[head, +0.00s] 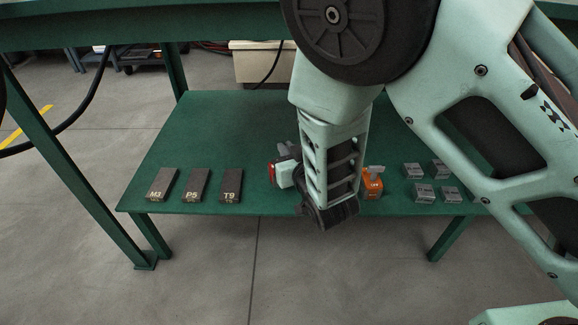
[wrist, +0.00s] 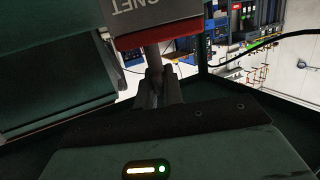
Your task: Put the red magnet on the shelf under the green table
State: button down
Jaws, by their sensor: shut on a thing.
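The red magnet (wrist: 165,36) fills the top of the wrist view, a box with a red band and partly readable lettering. My gripper (wrist: 154,82) is shut on its grey stem. In the head view the red magnet (head: 272,173) shows as a small red edge left of my wrist, in front of the lower shelf (head: 240,118) of the green table (head: 130,32). Most of the magnet and my fingers are hidden there by my arm. I cannot tell whether the magnet touches the shelf.
Dark blocks marked M3 (head: 162,184), P5 (head: 196,185) and T9 (head: 230,185) stand left on the shelf. An orange magnet (head: 372,185) stands right of my wrist, with several grey blocks (head: 423,193) further right. The shelf's back left is clear; the tabletop is overhead.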

notch_tip(320, 180, down, 4)
jog(key=shift+r+b, duration=0.2)
jog(key=shift+b, duration=0.8)
jog(key=shift+r, duration=0.1)
jog(key=c, duration=1.9)
grip_release()
jog(key=shift+f, duration=0.25)
jog(key=shift+c, duration=0.2)
jog(key=o, duration=0.4)
